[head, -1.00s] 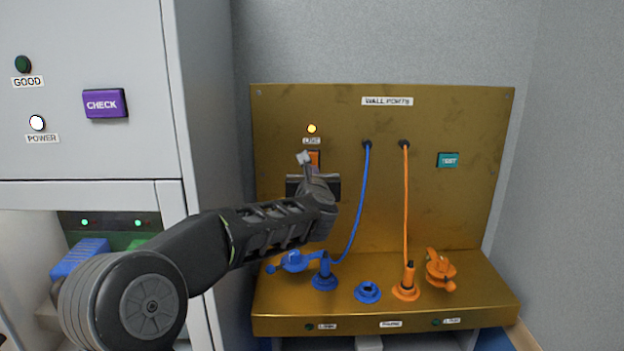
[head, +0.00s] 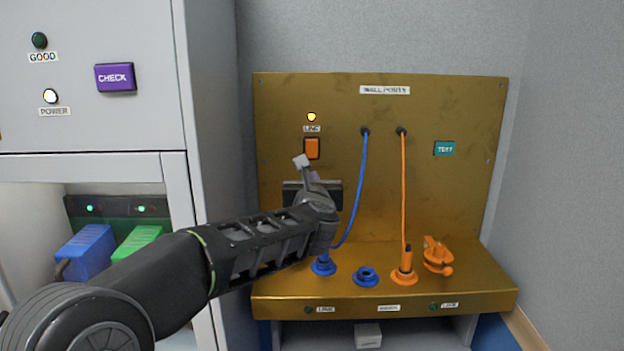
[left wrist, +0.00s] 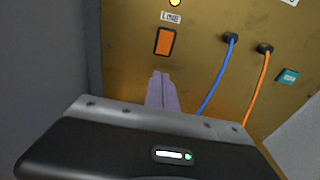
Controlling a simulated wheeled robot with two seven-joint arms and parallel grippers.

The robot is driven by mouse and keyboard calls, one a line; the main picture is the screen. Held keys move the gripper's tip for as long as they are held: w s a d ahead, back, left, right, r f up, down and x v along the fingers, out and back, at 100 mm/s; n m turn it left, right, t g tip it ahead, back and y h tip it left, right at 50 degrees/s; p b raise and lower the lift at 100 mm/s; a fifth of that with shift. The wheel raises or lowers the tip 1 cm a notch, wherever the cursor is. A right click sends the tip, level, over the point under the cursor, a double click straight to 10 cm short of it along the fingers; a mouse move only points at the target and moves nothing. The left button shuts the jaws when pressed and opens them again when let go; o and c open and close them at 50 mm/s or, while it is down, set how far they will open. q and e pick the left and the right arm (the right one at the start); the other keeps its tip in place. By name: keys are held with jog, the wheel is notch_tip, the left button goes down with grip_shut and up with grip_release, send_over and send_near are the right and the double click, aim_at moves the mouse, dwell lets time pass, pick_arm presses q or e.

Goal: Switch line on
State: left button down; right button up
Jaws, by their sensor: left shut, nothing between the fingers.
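The orange LINE switch (head: 312,148) is on the brass wall panel, under a LINE label and a lit yellow lamp (head: 311,117). It also shows whole in the left wrist view (left wrist: 165,41), with part of the lit lamp (left wrist: 175,2) at the top edge. My left gripper (head: 301,161) is shut and empty, just below and left of the switch in the head view. In the left wrist view the closed fingertips (left wrist: 161,76) appear below the switch, with panel showing between them. My right gripper is in neither view.
A blue cable (head: 359,190) and an orange cable (head: 403,190) hang from the panel to plugs on the brass ledge (head: 400,290). A teal TEST button (head: 445,148) is to the right. A grey cabinet with a purple CHECK button (head: 115,77) stands at left.

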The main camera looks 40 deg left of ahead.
pick_arm(q)
jog(key=v, duration=0.3)
jog(key=b+v, duration=0.1)
jog(key=shift+s+d+f, duration=0.1)
jog(key=shift+d+f, duration=0.05)
jog(key=shift+f, duration=0.15)
jog(key=shift+f, duration=0.1)
